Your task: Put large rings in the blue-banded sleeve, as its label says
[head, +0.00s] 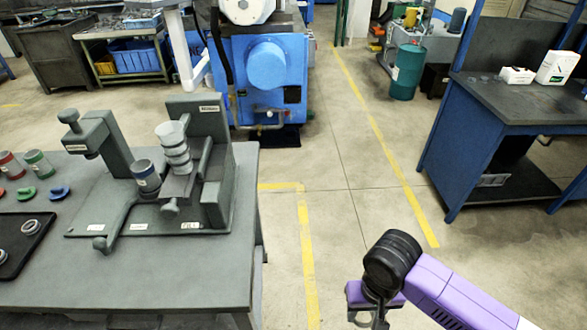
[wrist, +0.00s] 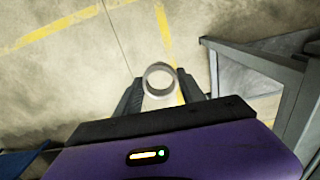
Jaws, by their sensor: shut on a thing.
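My gripper (wrist: 160,88) is shut on a metal ring (wrist: 160,79), which sits between the two dark fingers in the wrist view. In the head view my gripper (head: 376,314) is at the bottom, over the floor and well right of the grey table. The ring cannot be made out there. The blue-banded sleeve (head: 146,178) stands upright in the grey fixture (head: 140,224) on the table. Its label is too small to read, and its inside cannot be made out. A dark tray (head: 35,249) at the left edge holds a few rings (head: 31,226).
Red (head: 10,167) and green (head: 39,164) sleeves stand at the table's left, behind red, green and blue clips (head: 60,192). A blue workbench (head: 487,125) stands right. Open floor separates it from the grey table (head: 160,280).

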